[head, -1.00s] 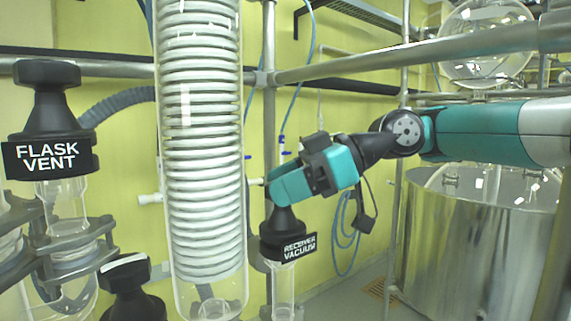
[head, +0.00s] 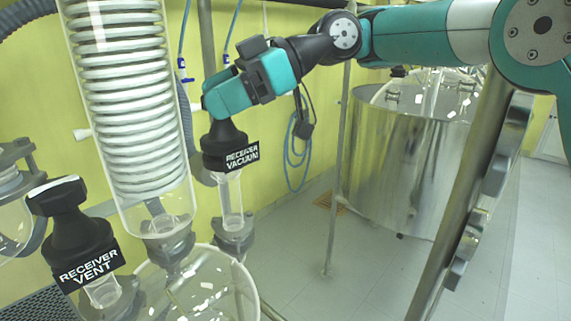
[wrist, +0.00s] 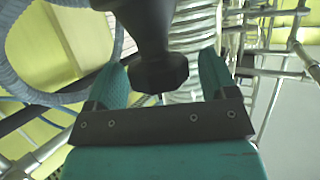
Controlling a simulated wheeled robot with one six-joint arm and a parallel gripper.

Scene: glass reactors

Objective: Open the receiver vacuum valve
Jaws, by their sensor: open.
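The receiver vacuum valve (head: 225,148) has a black knob and a black label on a clear glass stem. It stands upright right of the coil condenser. My gripper (head: 214,112) is at the top of the knob, coming from the upper right. In the wrist view the dark knob (wrist: 157,70) sits between the two teal fingers of my gripper (wrist: 165,82). The far side of the knob is hidden.
The receiver vent valve (head: 76,240) stands at lower left. The glass coil condenser (head: 125,90) is close left of the vacuum valve. A glass receiver flask (head: 247,290) is below. A steel vessel (head: 400,165) stands at right behind metal posts. Floor between is clear.

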